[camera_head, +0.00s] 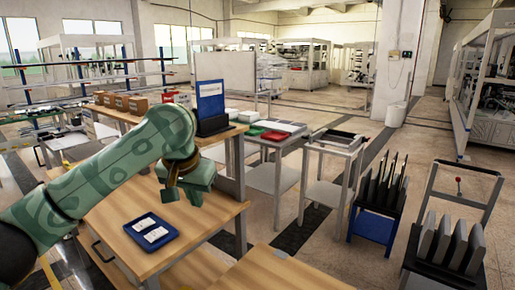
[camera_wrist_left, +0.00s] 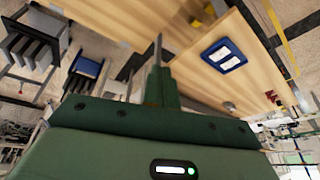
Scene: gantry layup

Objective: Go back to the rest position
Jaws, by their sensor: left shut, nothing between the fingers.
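My left gripper (camera_head: 183,193) hangs over the wooden workbench (camera_head: 198,222) in the head view, at the end of my green patterned arm. Its fingers are together with nothing between them. In the left wrist view the shut fingers (camera_wrist_left: 158,60) point up the picture, with the bench top beyond them. A blue tray (camera_head: 151,231) with white labels lies on the bench, below and to the left of the gripper and apart from it. The tray also shows in the left wrist view (camera_wrist_left: 223,55), to the right of the fingers. My right gripper is in neither view.
A blue panel in a dark stand (camera_head: 211,107) is on the raised shelf behind the gripper. Brown boxes (camera_head: 122,102) line that shelf at left. Grey carts (camera_head: 332,160) and racks of dark plates (camera_head: 380,193) stand to the right. Open floor (camera_head: 300,250) lies between.

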